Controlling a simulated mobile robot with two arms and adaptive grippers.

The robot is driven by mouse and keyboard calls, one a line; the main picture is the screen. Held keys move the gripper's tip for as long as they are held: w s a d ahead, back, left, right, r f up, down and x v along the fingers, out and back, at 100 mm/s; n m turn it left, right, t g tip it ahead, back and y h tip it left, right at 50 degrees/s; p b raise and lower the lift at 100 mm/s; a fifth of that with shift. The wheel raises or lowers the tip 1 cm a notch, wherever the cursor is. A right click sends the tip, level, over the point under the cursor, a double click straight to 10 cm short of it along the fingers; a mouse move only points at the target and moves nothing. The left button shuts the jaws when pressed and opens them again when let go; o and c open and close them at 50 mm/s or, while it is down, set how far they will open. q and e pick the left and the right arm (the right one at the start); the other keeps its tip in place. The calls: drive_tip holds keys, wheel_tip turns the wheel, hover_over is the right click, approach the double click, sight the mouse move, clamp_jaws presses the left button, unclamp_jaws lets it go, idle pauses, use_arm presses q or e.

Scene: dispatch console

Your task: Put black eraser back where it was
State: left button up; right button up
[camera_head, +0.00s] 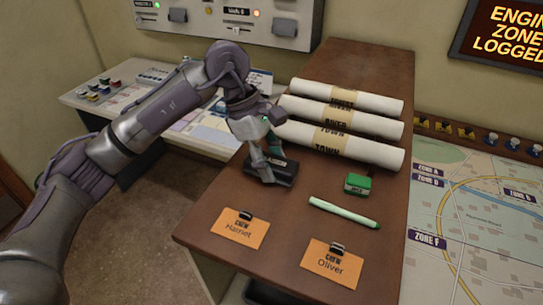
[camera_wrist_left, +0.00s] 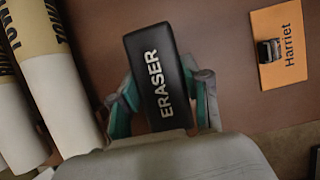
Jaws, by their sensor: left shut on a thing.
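The black eraser (camera_head: 271,173) is at the left side of the brown wooden desk top in the head view, in front of the paper rolls. My left gripper (camera_head: 268,165) reaches down over it and is shut on it. In the left wrist view the eraser (camera_wrist_left: 157,75) shows its white ERASER lettering and lies between the two fingers (camera_wrist_left: 160,103). It is at or just above the wood; I cannot tell if it touches. My right gripper is not in view.
Three banded paper rolls (camera_head: 345,127) lie behind the eraser. A green eraser-like block (camera_head: 358,184), a pale green marker (camera_head: 344,212) and orange cards for Harriet (camera_head: 239,229) and Oliver (camera_head: 331,264) lie on the desk (camera_head: 293,208). A zone map (camera_head: 475,215) is at right.

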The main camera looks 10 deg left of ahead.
use_arm(q)
drive_tip(key=shift+a+f, duration=0.1)
drive_tip(key=shift+f, duration=0.2)
drive_tip(key=shift+f, duration=0.2)
drive_tip(key=o, duration=1)
drive_tip(key=shift+r, duration=0.1)
